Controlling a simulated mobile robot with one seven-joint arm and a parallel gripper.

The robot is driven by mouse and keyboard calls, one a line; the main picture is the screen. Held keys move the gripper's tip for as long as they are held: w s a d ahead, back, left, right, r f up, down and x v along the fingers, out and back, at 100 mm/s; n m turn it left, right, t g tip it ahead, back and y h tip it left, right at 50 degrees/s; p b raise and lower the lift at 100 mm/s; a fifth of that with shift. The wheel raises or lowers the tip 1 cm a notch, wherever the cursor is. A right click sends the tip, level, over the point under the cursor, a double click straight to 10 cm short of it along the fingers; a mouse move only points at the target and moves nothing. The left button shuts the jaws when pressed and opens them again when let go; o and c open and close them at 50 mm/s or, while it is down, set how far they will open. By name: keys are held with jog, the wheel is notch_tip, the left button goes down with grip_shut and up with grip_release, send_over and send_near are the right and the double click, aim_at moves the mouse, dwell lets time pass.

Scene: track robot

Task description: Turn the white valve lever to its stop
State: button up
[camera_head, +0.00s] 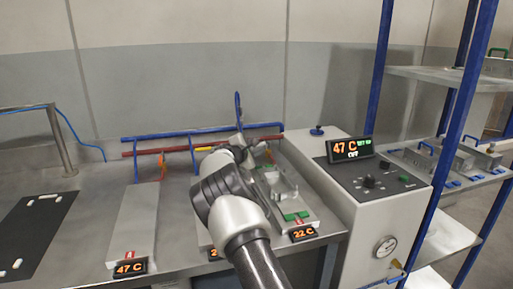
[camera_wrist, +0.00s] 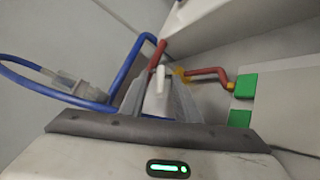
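The white valve lever (camera_wrist: 158,96) shows in the wrist view, with its narrow end up, in front of a red pipe. My gripper (camera_wrist: 160,90) has its two grey fingers on either side of this lever, very close to it. The picture is too small to tell whether the fingers press on it. In the head view my gripper (camera_head: 252,146) is at the pipes along the back of the bench. My wrist and forearm hide much of it, and I cannot make out the lever there.
Blue (camera_head: 150,137) and red (camera_head: 145,153) pipes run along the bench's back edge. A grey control box (camera_head: 345,190) reading 47 C stands right of my arm. A clear block with green parts (camera_head: 283,188) lies close right of my forearm. Blue-framed shelves (camera_head: 440,75) stand at far right.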

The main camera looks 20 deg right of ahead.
jog(key=shift+s+a, duration=0.1)
jog(key=shift+s+a, duration=0.15)
jog(key=shift+a, duration=0.1)
jog(key=v, duration=1.6)
jog(key=shift+s+a+r, duration=0.2)
jog(key=shift+s, duration=0.05)
